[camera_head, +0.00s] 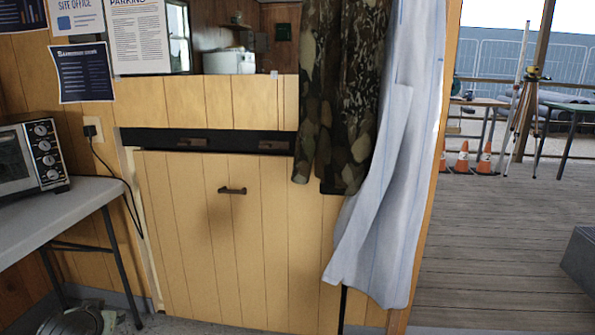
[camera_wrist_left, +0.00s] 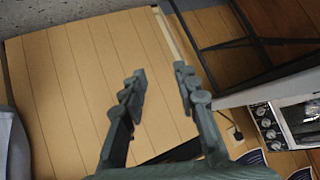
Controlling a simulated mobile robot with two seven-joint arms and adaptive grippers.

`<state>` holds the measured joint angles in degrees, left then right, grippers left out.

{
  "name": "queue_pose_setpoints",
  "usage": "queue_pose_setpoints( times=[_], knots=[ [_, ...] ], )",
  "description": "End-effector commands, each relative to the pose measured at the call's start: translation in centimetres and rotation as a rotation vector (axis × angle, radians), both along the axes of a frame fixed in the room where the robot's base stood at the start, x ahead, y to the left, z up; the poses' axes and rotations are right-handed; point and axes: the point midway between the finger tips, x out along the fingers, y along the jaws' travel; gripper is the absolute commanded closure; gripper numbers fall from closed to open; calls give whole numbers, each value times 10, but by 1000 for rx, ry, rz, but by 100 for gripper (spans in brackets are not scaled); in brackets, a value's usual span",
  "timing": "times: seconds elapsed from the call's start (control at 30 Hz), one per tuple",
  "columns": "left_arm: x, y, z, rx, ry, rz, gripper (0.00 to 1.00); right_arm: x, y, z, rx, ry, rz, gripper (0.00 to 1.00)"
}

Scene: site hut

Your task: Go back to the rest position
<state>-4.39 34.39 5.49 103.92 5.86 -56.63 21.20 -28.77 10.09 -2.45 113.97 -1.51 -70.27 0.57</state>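My left gripper (camera_wrist_left: 160,74) shows in the left wrist view. Its two dark grey-green fingers are spread apart with nothing between them. Beyond the fingers is a wood-plank panel (camera_wrist_left: 72,85), seen at a tilt; I cannot tell whether they touch it. In the head view this panel (camera_head: 245,262) has a small dark handle (camera_head: 232,190), and a dark strip with fittings (camera_head: 222,141) runs above it. Neither gripper is seen in the head view, and my right gripper is in neither view.
A table (camera_head: 62,212) with a microwave-like oven (camera_head: 28,155) stands at left. A camouflage garment (camera_head: 343,90) and a pale blue cloth (camera_head: 378,185) hang right of the panel. At right is an open doorway onto decking (camera_head: 490,235), with cones (camera_head: 485,160) and a tripod (camera_head: 525,105).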

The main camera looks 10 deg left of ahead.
Motion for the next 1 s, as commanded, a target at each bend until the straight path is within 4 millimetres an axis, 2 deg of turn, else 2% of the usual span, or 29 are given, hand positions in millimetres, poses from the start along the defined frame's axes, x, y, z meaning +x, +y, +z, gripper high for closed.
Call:
queue_pose_setpoints(
  times=[0.03, 0.1, 0.2, 0.4, 0.6, 0.8, 1.0],
  knots=[
    [-29, -10, -29, 46, 98, -42, 70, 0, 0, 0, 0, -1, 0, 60],
    [-62, -21, -58, 103, 209, -97, 70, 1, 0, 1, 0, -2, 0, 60],
    [-103, -34, -88, 162, 338, -165, 70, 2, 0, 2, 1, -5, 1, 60],
    [-170, -53, -126, 244, 530, -277, 70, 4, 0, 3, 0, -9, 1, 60],
    [-228, -67, -149, 298, 682, -375, 70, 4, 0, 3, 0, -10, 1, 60],
    [-237, -129, -175, 117, 646, -335, 70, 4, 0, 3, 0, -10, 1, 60],
    [-246, -191, -192, -47, 621, -303, 70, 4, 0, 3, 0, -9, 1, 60]
  ],
)
